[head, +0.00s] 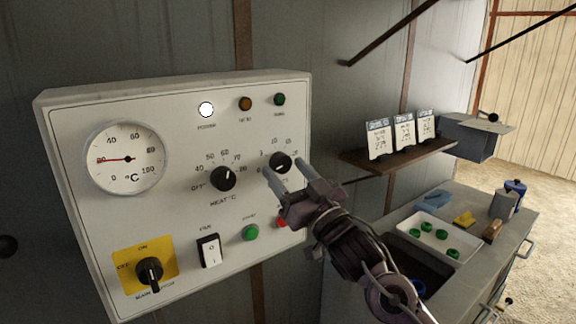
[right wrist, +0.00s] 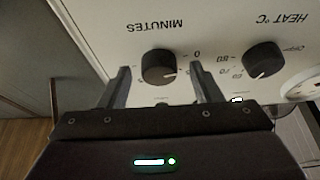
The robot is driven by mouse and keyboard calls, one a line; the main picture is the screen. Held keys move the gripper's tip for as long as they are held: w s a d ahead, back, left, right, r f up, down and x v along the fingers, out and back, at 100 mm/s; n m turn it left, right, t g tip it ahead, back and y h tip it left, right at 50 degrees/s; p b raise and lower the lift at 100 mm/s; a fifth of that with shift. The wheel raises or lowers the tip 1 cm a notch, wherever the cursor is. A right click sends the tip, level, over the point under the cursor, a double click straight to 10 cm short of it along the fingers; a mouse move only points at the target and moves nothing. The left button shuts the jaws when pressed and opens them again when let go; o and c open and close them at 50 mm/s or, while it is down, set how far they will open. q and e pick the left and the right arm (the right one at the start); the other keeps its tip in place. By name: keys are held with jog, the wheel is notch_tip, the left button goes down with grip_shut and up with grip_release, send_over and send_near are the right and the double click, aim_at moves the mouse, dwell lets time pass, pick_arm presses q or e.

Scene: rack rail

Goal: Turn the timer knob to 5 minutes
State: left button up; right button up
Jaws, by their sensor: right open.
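The timer knob (head: 281,162) is a black round knob on the upper right of the white control panel (head: 180,120). It also shows in the right wrist view (right wrist: 159,66), under the upside-down word MINUTES and near the 0 mark. My right gripper (head: 285,174) is open in front of it. In the wrist view its two fingers (right wrist: 163,84) stand to either side of the knob, with gaps; I cannot tell whether they reach its depth. The gripper and arm hide part of the minute scale and the label below. My left gripper is not in view.
The heat knob (head: 223,178) is left of the timer knob. A green button (head: 251,232), a red button (head: 282,222) and the fan switch (head: 209,250) lie below. A shelf (head: 400,157) with cards and a counter (head: 520,215) with a white tray (head: 466,250) stand at right.

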jog(key=shift+w, duration=0.2)
jog(key=shift+c, duration=0.2)
jog(key=shift+a, duration=0.1)
jog(key=c, duration=0.9)
jog(key=shift+c, duration=0.2)
jog(key=shift+m, duration=0.5)
jog(key=m+h+p, duration=0.1)
jog(key=m, duration=0.2)
jog(key=m+t+h+p, duration=0.1)
jog(key=m+h, duration=0.1)
jog(key=m, duration=0.1)
jog(key=shift+s+a+r+m+t+h, duration=0.15)
jog(key=shift+a+m+t+h, duration=0.05)
jog(key=shift+m+t+h, duration=0.1)
jog(key=shift+s+a+m+h+p, duration=0.1)
jog(key=shift+m+h+p, duration=1)
jog(key=shift+m, duration=1.3)
